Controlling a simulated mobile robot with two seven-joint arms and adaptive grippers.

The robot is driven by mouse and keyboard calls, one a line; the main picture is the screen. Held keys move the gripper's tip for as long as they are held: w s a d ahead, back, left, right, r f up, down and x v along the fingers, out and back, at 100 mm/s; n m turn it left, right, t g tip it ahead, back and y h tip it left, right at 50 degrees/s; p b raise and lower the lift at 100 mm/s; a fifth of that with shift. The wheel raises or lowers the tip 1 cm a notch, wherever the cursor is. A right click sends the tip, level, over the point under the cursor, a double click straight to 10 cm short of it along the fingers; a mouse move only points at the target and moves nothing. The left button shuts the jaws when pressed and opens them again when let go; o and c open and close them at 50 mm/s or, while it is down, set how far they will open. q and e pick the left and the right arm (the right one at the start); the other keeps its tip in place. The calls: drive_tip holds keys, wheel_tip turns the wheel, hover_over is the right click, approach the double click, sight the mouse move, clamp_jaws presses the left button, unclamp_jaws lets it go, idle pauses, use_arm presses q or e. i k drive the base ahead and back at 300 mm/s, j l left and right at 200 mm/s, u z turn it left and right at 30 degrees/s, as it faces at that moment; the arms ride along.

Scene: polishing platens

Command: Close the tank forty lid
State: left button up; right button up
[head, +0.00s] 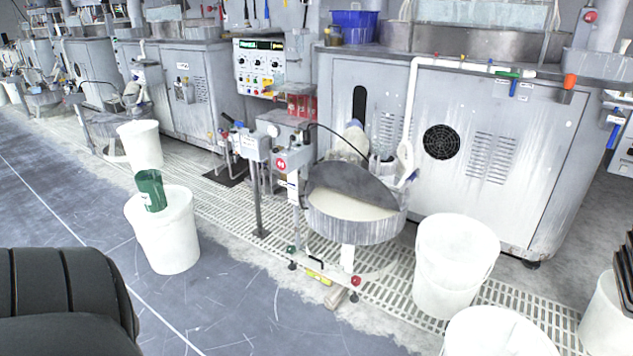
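A round grey tank (349,231) stands on a post at the middle of the head view, with pale, milky content showing inside. Its lid (352,180) looks like a grey half-disc over the back part of the rim. The front half of the tank is uncovered. I cannot read a number forty on it; a small box with a round red mark (280,163) stands just left of it. Neither of my grippers is in view.
White buckets (455,262) stand right of the tank, others to the left, one with a green jug (151,190) on top. Grey machine cabinets (470,150) line the back. The blue-grey floor (250,310) in front is clear. A slotted drain grate (225,205) runs along the machines.

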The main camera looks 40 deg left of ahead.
sight(346, 177)
drive_tip(key=u, duration=1.25)
drive_tip(key=z, duration=0.25)
drive_tip(key=i+j+z, duration=0.3)
drive_tip(key=z, duration=0.15)
drive_tip(key=i+j+z, duration=0.2)
drive_tip(key=j+z, duration=0.25)
drive_tip(key=i+j, duration=0.15)
drive_tip(key=j, duration=0.2)
drive_tip(key=i+j+z, duration=0.15)
drive_tip(key=j, duration=0.2)
drive_tip(key=i+j, duration=0.1)
drive_tip(key=j, duration=0.3)
drive_tip(key=z, duration=0.05)
